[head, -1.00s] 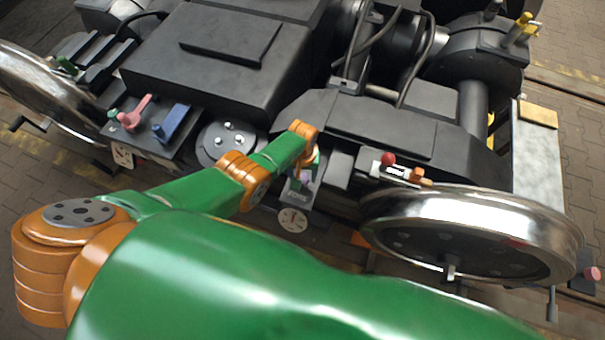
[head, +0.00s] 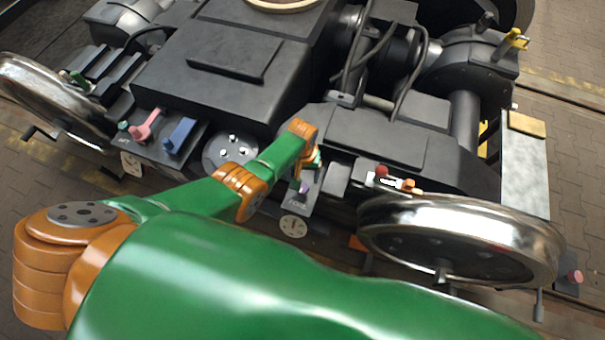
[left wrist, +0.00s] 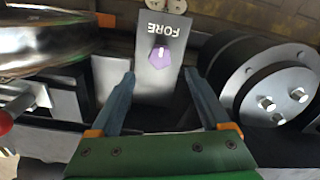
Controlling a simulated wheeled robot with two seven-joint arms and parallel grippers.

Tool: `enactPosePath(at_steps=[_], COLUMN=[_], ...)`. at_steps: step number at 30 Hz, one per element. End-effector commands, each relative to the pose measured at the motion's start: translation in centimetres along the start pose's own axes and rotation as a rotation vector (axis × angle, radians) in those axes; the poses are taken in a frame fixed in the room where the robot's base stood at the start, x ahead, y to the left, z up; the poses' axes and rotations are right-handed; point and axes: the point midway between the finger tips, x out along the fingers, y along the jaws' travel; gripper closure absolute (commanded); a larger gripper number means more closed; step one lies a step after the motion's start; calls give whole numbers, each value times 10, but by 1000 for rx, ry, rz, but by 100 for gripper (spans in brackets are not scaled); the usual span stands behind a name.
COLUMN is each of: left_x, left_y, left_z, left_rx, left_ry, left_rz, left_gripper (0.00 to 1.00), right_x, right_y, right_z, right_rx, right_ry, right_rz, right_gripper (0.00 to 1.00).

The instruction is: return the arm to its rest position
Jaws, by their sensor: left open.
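My left arm, green with orange joints, comes in from the left in the head view. Its gripper (head: 314,160) is small and partly hidden by the wrist there, above a grey panel. In the left wrist view the gripper's two blue-grey fingers (left wrist: 160,78) stand apart with nothing between them. Beyond them is the panel (left wrist: 155,88) marked FORE, with a purple knob (left wrist: 160,56). The knob also shows in the head view (head: 304,187), just below the gripper. The fingers look apart from the knob. My right gripper is not in view.
The dark bogie housing (head: 235,60) fills the middle. Steel wheels stand at right (head: 460,240) and left (head: 50,95). Pink (head: 147,125) and blue (head: 179,135) levers are left of the gripper. A red knob (head: 382,171) is to its right. Paved floor lies at far right.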

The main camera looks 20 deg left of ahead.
Motion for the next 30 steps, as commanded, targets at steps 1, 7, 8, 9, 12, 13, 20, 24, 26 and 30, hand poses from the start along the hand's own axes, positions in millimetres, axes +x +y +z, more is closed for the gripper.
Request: enactPosePath(at_steps=[1, 7, 8, 9, 12, 13, 20, 24, 26, 30], left_x=[0, 11, 21, 39, 93, 106, 144, 144, 144, 144], left_y=[0, -5, -10, -19, -54, -66, -134, -144, -144, -143], left_z=[0, 8, 17, 33, 97, 119, 255, 276, 276, 275], left_rx=[0, 10, 22, 46, 143, 177, 403, 446, 447, 445], left_ry=[0, -3, -3, -2, 13, 21, 75, 91, 93, 93], left_rz=[0, 0, 1, 2, 6, 5, 2, 4, 4, 4], left_gripper=[19, 19, 19, 19, 19, 19, 19, 19, 19, 19], right_x=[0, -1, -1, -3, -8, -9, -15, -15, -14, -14], right_y=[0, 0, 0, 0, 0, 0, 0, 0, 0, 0], right_z=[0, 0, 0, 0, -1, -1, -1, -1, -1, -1], right_rx=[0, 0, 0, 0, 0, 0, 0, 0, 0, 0], right_ry=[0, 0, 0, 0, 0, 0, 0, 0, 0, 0], right_rz=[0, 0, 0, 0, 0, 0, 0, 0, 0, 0], right_gripper=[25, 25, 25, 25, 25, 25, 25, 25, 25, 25])
